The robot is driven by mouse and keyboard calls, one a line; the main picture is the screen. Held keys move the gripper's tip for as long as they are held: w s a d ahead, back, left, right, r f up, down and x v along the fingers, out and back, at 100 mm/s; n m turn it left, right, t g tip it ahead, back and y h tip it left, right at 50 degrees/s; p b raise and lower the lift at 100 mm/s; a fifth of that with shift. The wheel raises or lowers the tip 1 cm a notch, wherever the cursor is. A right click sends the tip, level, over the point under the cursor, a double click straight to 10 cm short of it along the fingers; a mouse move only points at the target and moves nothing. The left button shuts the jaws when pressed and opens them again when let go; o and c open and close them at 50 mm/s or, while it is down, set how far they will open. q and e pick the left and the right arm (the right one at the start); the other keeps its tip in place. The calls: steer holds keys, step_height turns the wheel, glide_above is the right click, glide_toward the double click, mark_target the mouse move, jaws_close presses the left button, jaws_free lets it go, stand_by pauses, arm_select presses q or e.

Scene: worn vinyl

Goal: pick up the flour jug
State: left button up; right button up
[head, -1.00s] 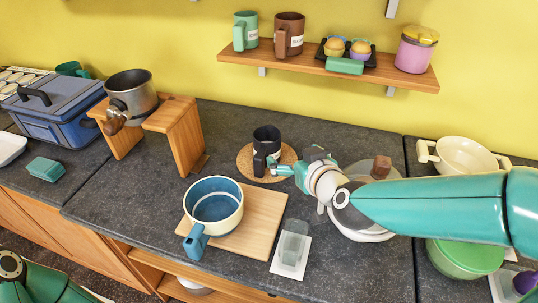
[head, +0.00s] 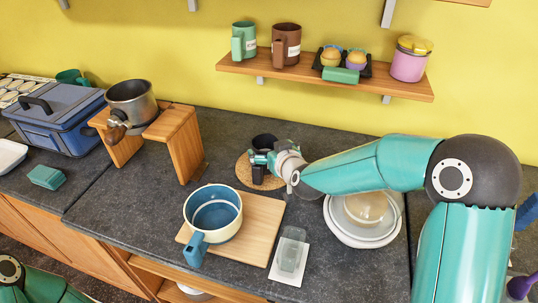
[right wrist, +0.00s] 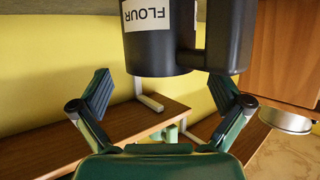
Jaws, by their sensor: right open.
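The flour jug (head: 265,141) is a dark, near-black jug with a handle. It stands upright on a round cork mat (head: 243,172) towards the back of the counter. My right gripper (head: 262,160) is open at the jug's near side and hides part of it. In the right wrist view the jug (right wrist: 160,52) shows its white FLOUR label, with its handle to the right. The open fingers (right wrist: 160,95) spread to either side, and the jug is ahead of them, not gripped. My left gripper is out of view; only part of my left arm shows at bottom left.
A blue-and-cream pot (head: 213,212) sits on a wooden board (head: 262,222) in front of the jug. A clear container (head: 290,250) is to its right. White plates (head: 340,226) with a bowl lie under my right arm. A wooden stand (head: 180,145) holds a saucepan (head: 131,98).

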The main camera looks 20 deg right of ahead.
mark_target(268, 147)
steer(key=shift+p+x, duration=0.3)
steer(key=shift+x, duration=1.25)
steer(key=shift+c, duration=0.2)
steer(key=c, duration=1.2)
